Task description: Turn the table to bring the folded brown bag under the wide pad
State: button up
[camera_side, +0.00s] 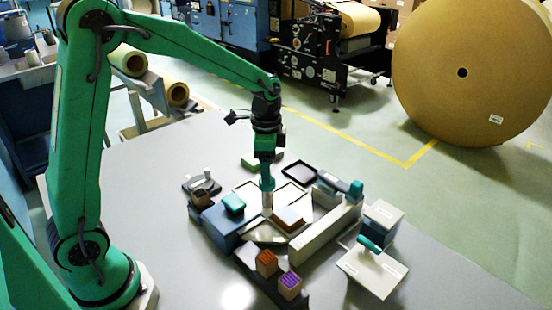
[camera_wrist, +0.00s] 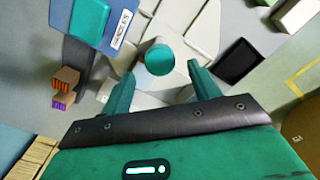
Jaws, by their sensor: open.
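In the side view, the pale turning table (camera_side: 253,201) sits on the grey worktop, with a teal-topped post (camera_side: 268,198) standing on it. The folded brown bag (camera_side: 289,214) appears to be the orange-brown and white piece right of the post. I cannot pick it out in the wrist view. My gripper (camera_side: 266,183) points down at the post top. In the wrist view its two teal fingers (camera_wrist: 163,76) are apart, with the round teal knob (camera_wrist: 160,59) between and just beyond them. Contact cannot be told. A teal pad (camera_side: 233,203) tops a blue block on the left; whether this is the wide pad is unclear.
Orange-striped (camera_side: 266,262) and purple-striped (camera_side: 290,284) blocks stand in front. A pale long block (camera_side: 322,235) and a white stand with a teal handle (camera_side: 371,243) are at right. A black tray (camera_side: 299,171) lies behind. The worktop's front left is clear.

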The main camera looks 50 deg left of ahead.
aim_at(268, 195)
jog(key=shift+f, duration=1.7)
grip_shut()
